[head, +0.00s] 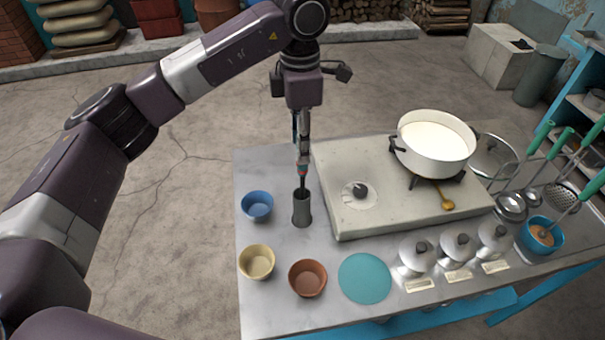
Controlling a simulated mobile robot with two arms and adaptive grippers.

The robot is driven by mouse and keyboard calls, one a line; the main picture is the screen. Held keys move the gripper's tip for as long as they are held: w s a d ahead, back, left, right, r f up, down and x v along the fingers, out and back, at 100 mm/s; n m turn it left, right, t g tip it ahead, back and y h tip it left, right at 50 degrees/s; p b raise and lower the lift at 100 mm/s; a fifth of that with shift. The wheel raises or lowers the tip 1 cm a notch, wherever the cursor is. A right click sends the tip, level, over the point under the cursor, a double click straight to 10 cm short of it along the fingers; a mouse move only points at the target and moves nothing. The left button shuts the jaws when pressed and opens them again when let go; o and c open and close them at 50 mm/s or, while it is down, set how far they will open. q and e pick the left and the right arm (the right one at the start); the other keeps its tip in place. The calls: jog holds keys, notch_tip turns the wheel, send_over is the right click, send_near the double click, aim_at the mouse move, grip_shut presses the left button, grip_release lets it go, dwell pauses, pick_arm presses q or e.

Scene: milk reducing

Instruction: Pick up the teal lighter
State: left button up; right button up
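The lighter (303,170) stands upright above a grey cylindrical holder (302,211) on the metal table. Its dark thin lower end reaches down to the holder's mouth; red and a little teal show higher up. My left gripper (303,150) points straight down over the lighter, with its fingers at the lighter's upper part. The fingers appear nearly edge-on and cover much of the handle, so I cannot tell whether they are closed on it. My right gripper is not in view.
A blue bowl (257,205), a yellow bowl (257,262) and a brown bowl (307,278) stand near the holder. The stove (375,215) with a white pot of milk (433,150) is close on the right. Ladles and lidded jars stand farther right.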

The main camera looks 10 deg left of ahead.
aim_at(302, 166)
pick_arm(q)
jog(key=f+p, duration=0.1)
jog(key=f, duration=0.1)
jog(key=f+p, duration=0.1)
jog(key=f, duration=0.2)
jog(key=f+p, duration=0.2)
jog(key=shift+w+d+f, duration=0.1)
jog(key=shift+w+f, duration=0.05)
jog(key=shift+w, duration=0.2)
jog(key=shift+f, duration=0.25)
grip_shut()
